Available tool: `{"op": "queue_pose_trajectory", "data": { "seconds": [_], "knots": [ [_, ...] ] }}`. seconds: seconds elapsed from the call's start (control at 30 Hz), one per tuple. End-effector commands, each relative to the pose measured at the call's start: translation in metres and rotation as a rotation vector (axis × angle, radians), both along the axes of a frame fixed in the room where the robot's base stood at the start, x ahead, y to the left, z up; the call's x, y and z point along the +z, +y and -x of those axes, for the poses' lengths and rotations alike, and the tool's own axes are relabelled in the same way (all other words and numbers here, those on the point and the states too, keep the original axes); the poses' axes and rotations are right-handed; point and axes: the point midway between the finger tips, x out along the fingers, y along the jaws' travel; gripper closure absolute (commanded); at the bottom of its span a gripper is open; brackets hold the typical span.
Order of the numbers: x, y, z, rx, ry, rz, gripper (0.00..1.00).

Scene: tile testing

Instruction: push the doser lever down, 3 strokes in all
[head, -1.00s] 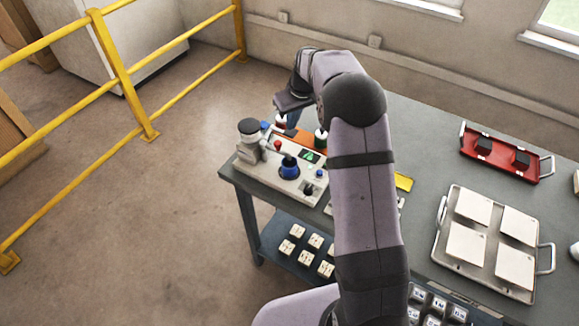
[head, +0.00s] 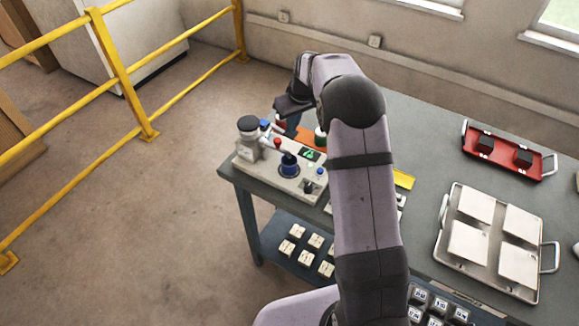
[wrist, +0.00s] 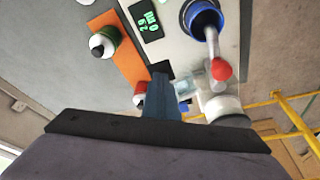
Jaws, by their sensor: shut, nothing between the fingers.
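The doser (head: 249,135) is a pale cylinder with a black cap on a light machine base at the table's left corner. Its red lever knob (head: 277,142) stands beside the cap, above a blue cup (head: 289,168). In the wrist view the red knob (wrist: 221,70) and blue cup (wrist: 203,20) are at upper right. My gripper (wrist: 163,72) is shut and empty; its tip is apart from the knob, to its left in that view. In the head view my gripper (head: 291,124) is behind the knob, its tip partly hidden. Contact with the lever is not visible.
A green-digit display (wrist: 148,18) is on the base. A green bottle (wrist: 104,42) stands on an orange mat (wrist: 128,62), near a second red-topped item (wrist: 140,92). A metal tray (head: 450,270) with pale tiles and a red tray (head: 470,147) lie farther right.

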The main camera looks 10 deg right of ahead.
Motion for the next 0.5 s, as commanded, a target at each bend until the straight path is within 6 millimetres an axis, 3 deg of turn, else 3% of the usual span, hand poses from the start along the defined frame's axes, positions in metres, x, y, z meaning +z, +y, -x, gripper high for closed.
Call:
{"op": "queue_pose_trajectory", "data": {
  "seconds": [0.13, 0.5],
  "knots": [
    [-0.0096, 0.0006, 0.0005, 0.0, 0.002, 0.0, 1.0],
    [-0.0028, 0.0006, 0.0005, 0.0, 0.002, 0.0, 1.0]
  ]
}}
